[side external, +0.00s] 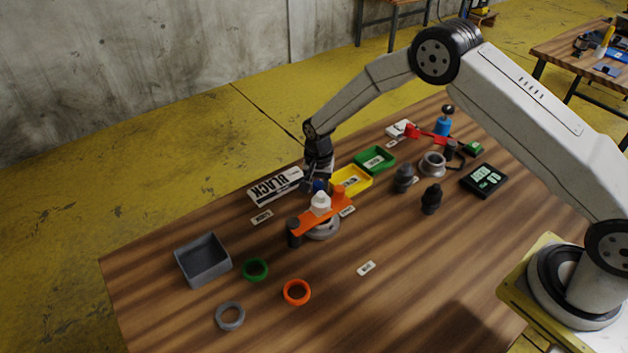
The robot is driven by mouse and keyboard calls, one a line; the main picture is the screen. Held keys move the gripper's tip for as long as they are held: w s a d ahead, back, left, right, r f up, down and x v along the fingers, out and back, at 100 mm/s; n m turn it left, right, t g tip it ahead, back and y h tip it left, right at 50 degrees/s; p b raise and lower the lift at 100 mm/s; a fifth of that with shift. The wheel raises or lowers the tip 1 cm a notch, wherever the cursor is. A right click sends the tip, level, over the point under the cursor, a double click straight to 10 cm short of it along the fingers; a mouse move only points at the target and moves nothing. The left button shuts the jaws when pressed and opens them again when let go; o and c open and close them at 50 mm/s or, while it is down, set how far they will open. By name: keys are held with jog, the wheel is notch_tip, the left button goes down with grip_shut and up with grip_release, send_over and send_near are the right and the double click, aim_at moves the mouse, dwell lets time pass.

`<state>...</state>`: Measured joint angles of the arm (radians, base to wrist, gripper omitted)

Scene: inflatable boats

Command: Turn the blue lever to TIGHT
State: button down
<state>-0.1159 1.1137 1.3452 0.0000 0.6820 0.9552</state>
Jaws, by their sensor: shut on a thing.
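My gripper (318,178) is at the middle of the table, pointing down, shut on a small dark blue part that I take to be the blue lever (320,186). The fingers hide much of it. Just in front is an orange bar (307,217) with a white knob on top, over a round grey base (322,231). I cannot tell whether the blue part joins this base. Small white labels (347,211) and (262,217) lie on either side; their words are too small to read, so I cannot tell which is TIGHT.
A grey bin (180,266) and green, orange and grey rings lie at left. Right are dark knobs (431,207), a display (501,172) and a red bar by a blue cylinder (443,127). The front middle is mostly clear.

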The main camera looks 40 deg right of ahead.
jog(key=shift+d, duration=0.15)
jog(key=shift+c, duration=1.7)
grip_release()
jog(key=shift+r, duration=0.15)
jog(key=shift+r, duration=3.7)
jog(key=shift+s+r, duration=0.1)
jog(key=shift+r, duration=0.05)
